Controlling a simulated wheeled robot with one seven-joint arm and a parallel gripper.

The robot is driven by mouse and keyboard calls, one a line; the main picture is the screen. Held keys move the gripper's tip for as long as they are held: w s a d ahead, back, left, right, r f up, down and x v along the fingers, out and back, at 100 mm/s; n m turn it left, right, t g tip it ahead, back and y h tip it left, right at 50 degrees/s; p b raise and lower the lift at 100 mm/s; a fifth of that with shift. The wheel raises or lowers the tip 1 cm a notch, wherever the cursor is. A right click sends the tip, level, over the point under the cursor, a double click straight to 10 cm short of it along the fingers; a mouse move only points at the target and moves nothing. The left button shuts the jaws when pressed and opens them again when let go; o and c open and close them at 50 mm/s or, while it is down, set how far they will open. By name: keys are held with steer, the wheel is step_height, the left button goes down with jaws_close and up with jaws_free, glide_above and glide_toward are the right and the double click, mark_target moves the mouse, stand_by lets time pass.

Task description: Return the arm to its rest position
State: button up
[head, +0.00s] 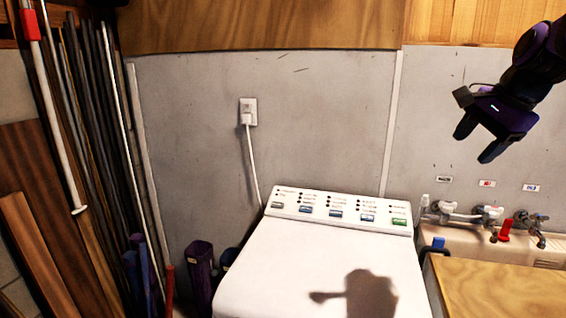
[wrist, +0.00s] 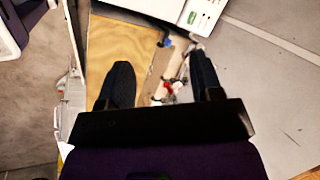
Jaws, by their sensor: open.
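My gripper (head: 477,142) is at the upper right of the head view, raised in the air in front of the grey wall. Its two dark fingers point down and to the left. They are apart, with nothing between them. In the wrist view my gripper (wrist: 162,85) also shows both fingers spread, with the wooden counter and the sink area seen far below between them.
A white washing machine (head: 310,265) stands at bottom centre, with my arm's shadow on its lid. Right of it are a wooden counter (head: 500,290) and taps (head: 487,214). Poles and boards (head: 85,120) lean at left. An outlet (head: 247,112) is on the wall.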

steer(key=s+a+f+n+h, duration=0.1)
steer(key=s+a+f+n, duration=0.1)
steer(key=s+n, duration=0.5)
steer(key=s+a+f+n+h, duration=0.1)
steer(key=s+a+f+n, duration=0.2)
steer(key=s+n, duration=0.4)
steer(key=s+a, duration=0.1)
steer(key=s, duration=0.5)
steer(key=shift+s, duration=0.35)
steer(key=shift+o, duration=0.5)
